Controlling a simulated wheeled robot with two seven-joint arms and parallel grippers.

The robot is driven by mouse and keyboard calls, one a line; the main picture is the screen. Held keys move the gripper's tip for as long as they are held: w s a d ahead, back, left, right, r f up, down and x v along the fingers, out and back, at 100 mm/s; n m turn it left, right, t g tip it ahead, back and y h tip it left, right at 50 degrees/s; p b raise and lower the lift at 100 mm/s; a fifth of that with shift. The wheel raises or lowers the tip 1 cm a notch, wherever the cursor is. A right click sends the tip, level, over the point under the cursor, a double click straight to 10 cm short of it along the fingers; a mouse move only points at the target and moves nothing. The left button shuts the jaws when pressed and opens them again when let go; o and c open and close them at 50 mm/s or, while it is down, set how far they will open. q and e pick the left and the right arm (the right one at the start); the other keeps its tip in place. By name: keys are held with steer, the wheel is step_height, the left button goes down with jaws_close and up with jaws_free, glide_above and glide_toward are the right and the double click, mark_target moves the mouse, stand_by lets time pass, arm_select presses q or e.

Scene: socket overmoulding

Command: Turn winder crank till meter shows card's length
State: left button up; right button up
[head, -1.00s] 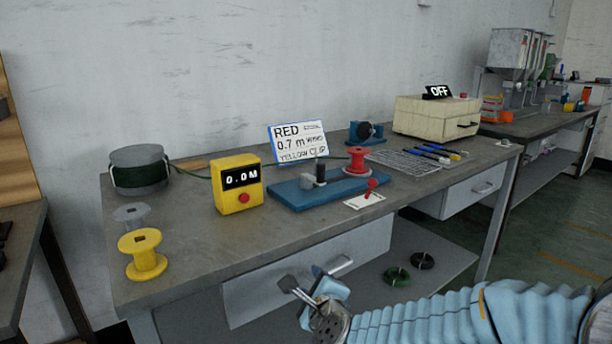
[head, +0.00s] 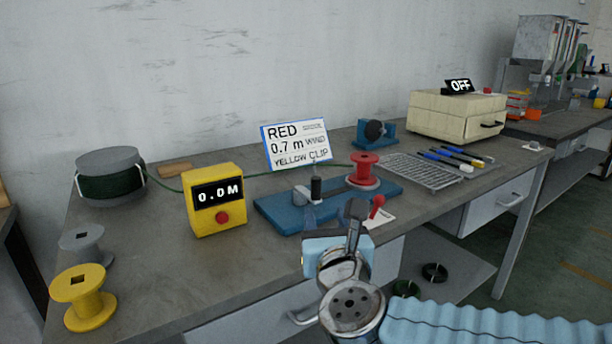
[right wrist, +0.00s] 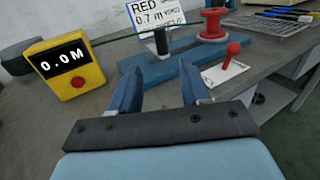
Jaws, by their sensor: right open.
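The winder is a blue base (head: 270,212) with a red spool (head: 363,172) and a crank with an upright black handle (head: 316,187). The yellow meter (head: 215,222) reads 0.0 M. The card (head: 296,145) reads RED, 0.7 m and YELLOW CLIP. My right gripper (head: 332,215) is open and empty at the front of the winder. In the right wrist view the black handle (right wrist: 160,41) stands beyond the gap between the fingers (right wrist: 160,85), apart from them. My left gripper is out of view.
A red lever (head: 377,204) on a white plate stands close right of my right gripper. A green wire runs from the grey drum (head: 110,176) past the meter to the spool. Yellow (head: 84,300) and grey spools stand at left. The front middle of the bench is clear.

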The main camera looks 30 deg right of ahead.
mark_target(317, 187)
steer(key=p+x, duration=0.1)
steer(key=x, duration=1.3)
steer(key=shift+s+r, duration=0.1)
steer(key=shift+r, duration=0.1)
steer(key=shift+c, duration=0.5)
jaws_close()
